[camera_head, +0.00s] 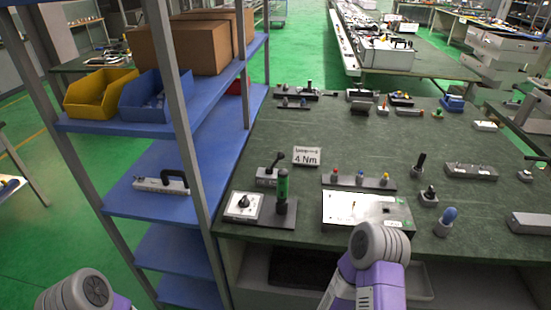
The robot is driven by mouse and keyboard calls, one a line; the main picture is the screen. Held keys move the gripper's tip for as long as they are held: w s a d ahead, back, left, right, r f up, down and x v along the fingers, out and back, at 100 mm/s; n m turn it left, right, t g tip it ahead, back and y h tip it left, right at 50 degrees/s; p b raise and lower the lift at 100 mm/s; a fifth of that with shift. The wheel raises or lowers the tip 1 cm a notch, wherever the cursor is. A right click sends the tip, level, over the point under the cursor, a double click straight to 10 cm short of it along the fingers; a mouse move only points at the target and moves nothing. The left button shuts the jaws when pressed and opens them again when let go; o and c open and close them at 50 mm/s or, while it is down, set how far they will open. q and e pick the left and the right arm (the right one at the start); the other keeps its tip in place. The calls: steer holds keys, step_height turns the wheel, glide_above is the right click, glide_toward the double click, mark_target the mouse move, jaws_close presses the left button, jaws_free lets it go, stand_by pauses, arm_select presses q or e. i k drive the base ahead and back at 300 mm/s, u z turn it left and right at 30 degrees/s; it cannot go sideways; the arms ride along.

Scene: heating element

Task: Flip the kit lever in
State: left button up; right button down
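A small light-grey block with a black lever (276,162) stands on the green workbench (305,115), left of centre, behind a green-topped tool (282,186). The lever tilts up to the right. I cannot tell for sure that it is the kit lever. A white plate-like kit (345,203) lies near the bench's front edge, partly behind my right arm. My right arm shows at the bottom centre and my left arm at the bottom left corner. Neither gripper's fingers can be seen.
A white box with a black knob (243,206) sits beside the green-topped tool. A blue shelf rack (160,205) borders the bench on the left.

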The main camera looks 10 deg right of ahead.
mark_target(281, 155)
steer(key=u, duration=0.55)
steer(key=k, duration=1.35)
steer(key=u, duration=0.05)
steer(key=i, duration=0.5)
steer(key=z, duration=0.7)
steer(key=i, duration=1.25)
steer(key=u, duration=0.45)
